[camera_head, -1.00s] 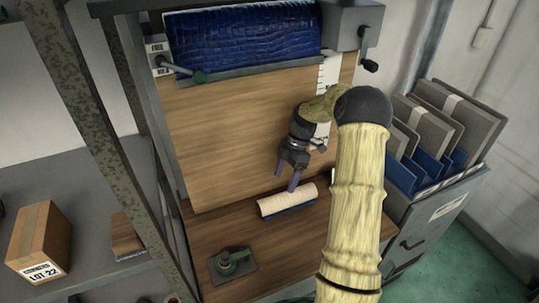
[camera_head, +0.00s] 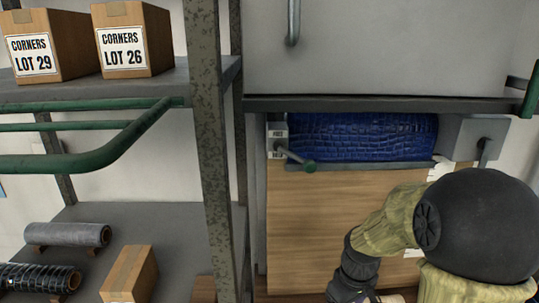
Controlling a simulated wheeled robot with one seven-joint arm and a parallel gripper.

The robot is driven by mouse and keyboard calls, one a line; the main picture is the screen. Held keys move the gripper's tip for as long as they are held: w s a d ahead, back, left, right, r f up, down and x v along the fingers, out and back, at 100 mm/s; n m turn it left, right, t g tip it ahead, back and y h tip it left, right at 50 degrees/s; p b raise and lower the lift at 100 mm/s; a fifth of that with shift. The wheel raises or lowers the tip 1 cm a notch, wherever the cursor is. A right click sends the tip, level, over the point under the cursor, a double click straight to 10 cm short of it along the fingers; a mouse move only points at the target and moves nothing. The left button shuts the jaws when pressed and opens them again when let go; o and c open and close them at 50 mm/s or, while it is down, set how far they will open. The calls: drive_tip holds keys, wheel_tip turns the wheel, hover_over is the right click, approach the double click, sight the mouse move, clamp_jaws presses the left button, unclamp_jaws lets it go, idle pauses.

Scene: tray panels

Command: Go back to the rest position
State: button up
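My gripper (camera_head: 362,298) is at the bottom edge of the head view, mostly cut off by the frame, so its fingers cannot be judged. My arm rises at the lower right, with its dark round joint close to the camera. Behind it is a wooden board (camera_head: 315,225) under a roll of blue crocodile-pattern material (camera_head: 362,137). The lower work surface is almost wholly out of view.
A shelf post (camera_head: 207,130) stands left of the board. Shelves hold boxes marked LOT 29 (camera_head: 45,45) and LOT 26 (camera_head: 132,40), a grey roll (camera_head: 68,234) and a plain box (camera_head: 130,275). A grey cabinet (camera_head: 380,50) overhangs the blue roll.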

drive_tip(key=s+a+r+m+t, duration=0.1)
drive_tip(key=s+a+m+t, duration=0.1)
drive_tip(key=s+m, duration=0.3)
drive_tip(key=s, duration=0.3)
drive_tip(key=shift+a+m, duration=0.25)
drive_tip(key=shift+m, duration=0.15)
drive_tip(key=shift+r, duration=0.1)
